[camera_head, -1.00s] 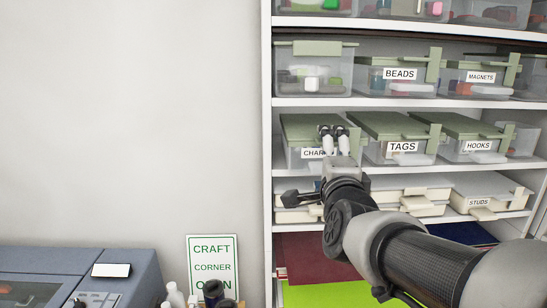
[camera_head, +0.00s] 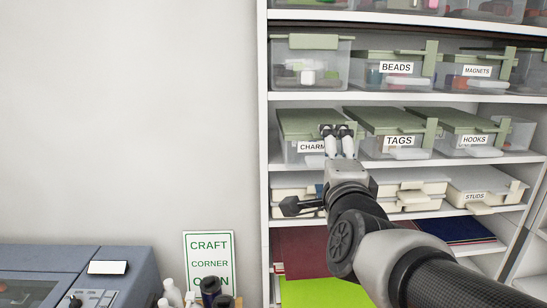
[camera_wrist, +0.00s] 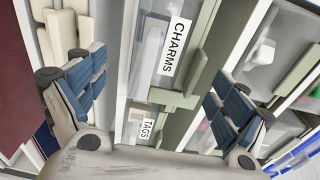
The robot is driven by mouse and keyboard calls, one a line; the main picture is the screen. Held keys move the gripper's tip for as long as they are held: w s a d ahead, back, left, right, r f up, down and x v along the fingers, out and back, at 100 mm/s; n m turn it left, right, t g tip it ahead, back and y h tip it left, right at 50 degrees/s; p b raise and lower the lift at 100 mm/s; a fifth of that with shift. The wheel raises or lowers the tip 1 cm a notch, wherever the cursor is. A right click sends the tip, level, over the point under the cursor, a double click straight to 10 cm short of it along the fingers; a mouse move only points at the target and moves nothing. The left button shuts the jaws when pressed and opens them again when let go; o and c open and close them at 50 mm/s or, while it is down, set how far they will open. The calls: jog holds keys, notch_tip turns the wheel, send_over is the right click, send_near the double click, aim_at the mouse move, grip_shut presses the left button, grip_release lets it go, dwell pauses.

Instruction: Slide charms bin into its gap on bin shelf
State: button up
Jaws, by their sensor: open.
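The charms bin (camera_head: 296,126) is a clear box with a green lid and a white label. It sits on the middle board of the bin shelf (camera_head: 450,161), at the left end of its row, left of the tags bin (camera_head: 399,153). Its front looks roughly in line with that bin. My gripper (camera_head: 337,131) is open in front of its right part and hides the label's end. In the wrist view, the charms bin (camera_wrist: 150,45) shows sideways between the spread fingers of my gripper (camera_wrist: 155,75). I cannot tell whether a finger touches it.
The hooks bin (camera_head: 474,151) stands further right. The beads bin (camera_head: 394,83) and magnets bin (camera_head: 474,83) are on the board above. Pale flat boxes (camera_head: 410,192) lie below. A blue-grey machine (camera_head: 75,270) and a sign (camera_head: 209,262) stand at lower left.

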jog(key=shift+s, duration=1.9)
grip_shut()
dwell(0.5)
jog(key=shift+f, duration=0.15)
dwell(0.9)
jog(key=shift+d+f+b, duration=0.1)
jog(key=shift+f+b, duration=0.5)
jog(key=shift+b, duration=0.5)
jog(key=shift+w, duration=0.1)
